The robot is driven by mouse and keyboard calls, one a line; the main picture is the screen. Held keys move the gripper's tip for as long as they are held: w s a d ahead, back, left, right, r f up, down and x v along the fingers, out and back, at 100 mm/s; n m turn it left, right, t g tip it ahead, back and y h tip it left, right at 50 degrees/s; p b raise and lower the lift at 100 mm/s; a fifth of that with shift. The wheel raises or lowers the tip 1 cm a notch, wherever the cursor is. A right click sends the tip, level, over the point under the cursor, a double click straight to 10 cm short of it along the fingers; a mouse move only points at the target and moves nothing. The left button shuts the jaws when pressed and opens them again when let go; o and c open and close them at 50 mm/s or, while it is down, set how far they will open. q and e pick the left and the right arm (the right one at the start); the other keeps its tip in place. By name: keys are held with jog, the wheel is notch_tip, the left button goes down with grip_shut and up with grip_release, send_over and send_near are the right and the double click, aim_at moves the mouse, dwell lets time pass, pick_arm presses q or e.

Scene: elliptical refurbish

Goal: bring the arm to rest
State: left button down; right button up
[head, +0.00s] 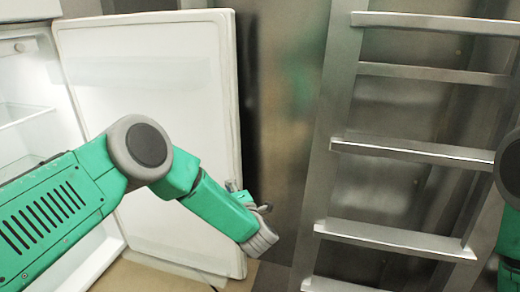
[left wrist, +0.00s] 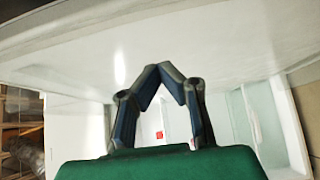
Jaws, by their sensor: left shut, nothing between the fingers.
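My left arm (head: 70,205) is green with grey joints and reaches in from the left in the head view. Its gripper (head: 262,212) is at the lower edge of the open white door, near the door's free side; I cannot tell if it touches. In the left wrist view the gripper's fingertips (left wrist: 160,72) meet in a point, shut with nothing between them. The white door (left wrist: 230,40) spans the top of that view, close beyond the fingers. Part of my right arm (head: 510,170) shows at the right edge of the head view; its gripper is out of view.
The open white fridge (head: 25,100) stands at the left, with its door (head: 150,100) swung out. A metal ladder-like rack (head: 410,150) stands at the right against a metal wall (head: 280,90). A strip of tan floor (head: 150,275) shows below the door.

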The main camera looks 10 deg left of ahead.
pick_arm(q)
jog(key=s+d+f+m+g+h+p, duration=0.2)
jog(key=s+f+m+g+h, duration=0.2)
jog(key=s+f+m+h, duration=0.85)
jog(key=s+a+m+g, duration=0.2)
jog(key=s+m+g, duration=0.1)
jog(key=s, duration=0.8)
jog(key=s+a+m+g+y+p, duration=0.1)
jog(key=s+a+m+g, duration=0.2)
jog(key=s, duration=0.9)
jog(key=s+a+f+m+g+y+p, duration=0.1)
jog(key=s+a+m+g, duration=0.2)
jog(key=s+m, duration=0.4)
jog(key=s+g, duration=0.1)
jog(key=s, duration=0.3)
jog(key=shift+s, duration=0.2)
